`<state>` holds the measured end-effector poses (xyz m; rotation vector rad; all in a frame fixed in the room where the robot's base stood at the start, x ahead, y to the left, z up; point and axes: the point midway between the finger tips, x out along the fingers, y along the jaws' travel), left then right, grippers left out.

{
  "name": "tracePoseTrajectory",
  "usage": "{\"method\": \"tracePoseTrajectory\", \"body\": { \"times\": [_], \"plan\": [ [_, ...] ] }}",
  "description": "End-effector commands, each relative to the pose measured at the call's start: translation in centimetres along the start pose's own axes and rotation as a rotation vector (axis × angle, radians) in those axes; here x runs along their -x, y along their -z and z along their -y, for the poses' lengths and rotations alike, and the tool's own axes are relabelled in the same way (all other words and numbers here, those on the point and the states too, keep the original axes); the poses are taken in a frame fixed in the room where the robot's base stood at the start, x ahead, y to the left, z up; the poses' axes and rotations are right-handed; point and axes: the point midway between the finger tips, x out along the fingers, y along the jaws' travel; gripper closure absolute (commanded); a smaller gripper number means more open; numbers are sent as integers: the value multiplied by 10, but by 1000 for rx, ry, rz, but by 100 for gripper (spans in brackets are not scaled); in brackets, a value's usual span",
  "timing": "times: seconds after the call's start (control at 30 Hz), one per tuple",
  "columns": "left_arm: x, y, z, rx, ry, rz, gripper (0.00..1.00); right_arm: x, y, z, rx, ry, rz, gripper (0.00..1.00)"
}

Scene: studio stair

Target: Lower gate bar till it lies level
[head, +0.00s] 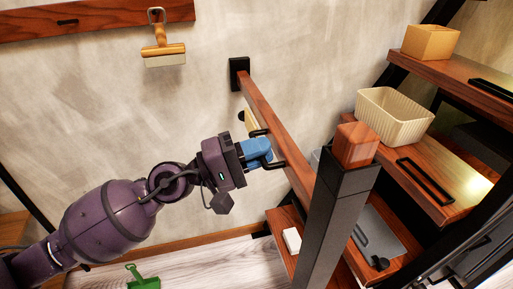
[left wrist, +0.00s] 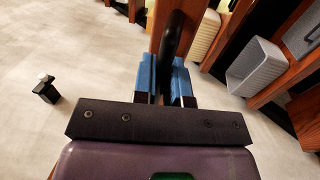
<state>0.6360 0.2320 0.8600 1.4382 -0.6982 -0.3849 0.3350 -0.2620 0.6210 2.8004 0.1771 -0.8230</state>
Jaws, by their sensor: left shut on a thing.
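The gate bar (head: 270,112) is a long brown wooden beam. It runs from a black bracket (head: 239,73) on the wall toward a dark grey post (head: 335,215) with a wooden cap (head: 355,145). Its far end passes behind the post, so I cannot tell whether it rests there or lies exactly level. My left gripper (head: 262,152) has blue fingers shut on the bar's black handle (head: 277,165). In the left wrist view, the handle (left wrist: 173,35) stands between the blue fingers (left wrist: 170,78), with the wooden bar behind it. My right gripper is not in view.
Wooden stair treads (head: 445,195) rise at the right, with a cream basket (head: 393,117) and a tan box (head: 430,42) on them. A brush (head: 163,50) hangs from the wall rail (head: 90,18). A green dustpan (head: 143,281) lies on the pale floor.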

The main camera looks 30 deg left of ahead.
Motion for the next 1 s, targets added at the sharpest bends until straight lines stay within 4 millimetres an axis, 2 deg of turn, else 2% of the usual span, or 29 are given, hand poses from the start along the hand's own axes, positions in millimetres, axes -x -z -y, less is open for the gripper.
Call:
{"method": "tracePoseTrajectory", "body": {
  "times": [0.03,0.27,0.3,0.43,0.47,0.77,1.0],
  "plan": [
    [1,-1,7,-2,14,2,100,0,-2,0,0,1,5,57],
    [2,-1,9,-1,19,3,100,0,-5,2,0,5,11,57],
    [2,-1,10,0,20,3,86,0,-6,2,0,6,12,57],
    [2,-1,10,1,20,3,66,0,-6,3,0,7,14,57],
    [2,-1,9,1,19,3,64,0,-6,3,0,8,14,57],
    [3,0,7,2,13,1,64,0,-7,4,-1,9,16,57],
    [26,0,13,8,20,-1,64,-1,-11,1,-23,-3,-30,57]
  ]
}}
